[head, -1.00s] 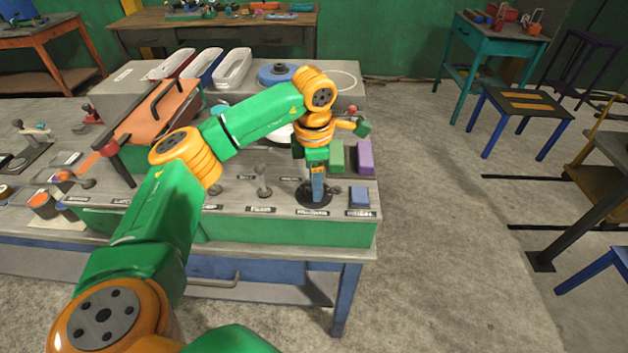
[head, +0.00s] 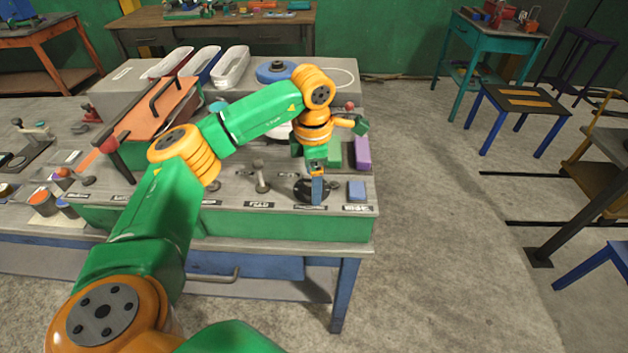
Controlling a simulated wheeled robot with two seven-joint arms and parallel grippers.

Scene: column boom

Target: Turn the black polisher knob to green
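The black polisher knob (head: 303,187) sits on a dark round base on the front panel of the grey-topped bench, near its right end. My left gripper (head: 317,198) reaches down over the knob from above. A blue finger stands in front of the knob and hides its middle. Only one finger outline shows, so I cannot tell whether the gripper is shut on the knob or open around it. The label below the knob is too blurred to read, and no green mark on its dial can be made out. My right gripper is not in view.
A grey lever (head: 262,178) stands left of the knob, and a blue block (head: 357,190) lies to its right. Green and purple (head: 363,152) blocks are behind. An orange lid with a black handle (head: 150,115) is at the left.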

